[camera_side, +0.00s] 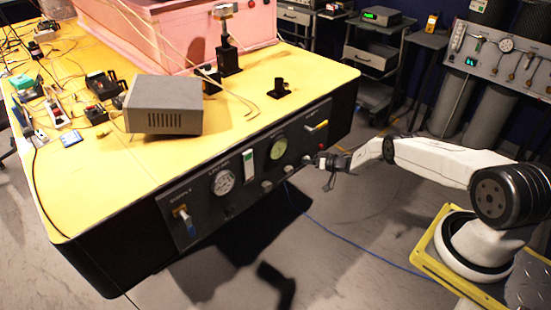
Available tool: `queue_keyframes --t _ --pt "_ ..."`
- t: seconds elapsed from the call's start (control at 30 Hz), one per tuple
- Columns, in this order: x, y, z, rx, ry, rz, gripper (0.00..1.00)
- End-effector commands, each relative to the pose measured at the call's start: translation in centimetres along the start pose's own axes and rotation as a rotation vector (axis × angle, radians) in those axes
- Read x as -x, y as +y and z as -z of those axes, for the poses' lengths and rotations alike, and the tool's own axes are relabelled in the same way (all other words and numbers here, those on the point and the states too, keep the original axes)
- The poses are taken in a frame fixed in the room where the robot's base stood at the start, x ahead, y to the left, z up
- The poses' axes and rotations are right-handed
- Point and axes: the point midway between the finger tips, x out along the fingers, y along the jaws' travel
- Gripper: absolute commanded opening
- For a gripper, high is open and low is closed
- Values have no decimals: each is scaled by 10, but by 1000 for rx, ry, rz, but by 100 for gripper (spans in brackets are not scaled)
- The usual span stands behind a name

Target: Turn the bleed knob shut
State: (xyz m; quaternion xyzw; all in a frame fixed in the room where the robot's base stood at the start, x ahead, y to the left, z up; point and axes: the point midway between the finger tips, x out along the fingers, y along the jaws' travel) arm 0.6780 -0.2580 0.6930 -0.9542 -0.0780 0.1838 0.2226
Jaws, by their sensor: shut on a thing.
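The dark control panel (240,172) is on the front of the yellow-topped bench. Small grey knobs sit along its lower right edge, and the bleed knob (307,160) appears to be the rightmost. My gripper (313,160) reaches in from the right and is shut on this knob at the panel face. The fingers partly hide the knob, and its turn angle is too small to tell. A yellow-handled lever (319,126) is just above it on the panel.
A grey box (163,105) stands on the bench top. A blue cable (335,232) lies on the floor. Open floor lies below my forearm.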

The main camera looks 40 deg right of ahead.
Motion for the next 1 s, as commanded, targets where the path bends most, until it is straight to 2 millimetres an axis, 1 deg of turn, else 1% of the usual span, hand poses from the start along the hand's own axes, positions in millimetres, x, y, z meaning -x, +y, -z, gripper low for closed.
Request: queue_keyframes --t 0.03,0.07,0.1,0.17,0.67,1.0 --pt "0 -1 1 2 0 4 0" --pt "0 -1 1 3 0 4 49" --pt "0 -1 1 3 0 3 62" --pt "0 -1 0 3 0 3 81" --pt "2 0 0 1 -1 0 81" --pt "14 1 1 0 0 0 81"
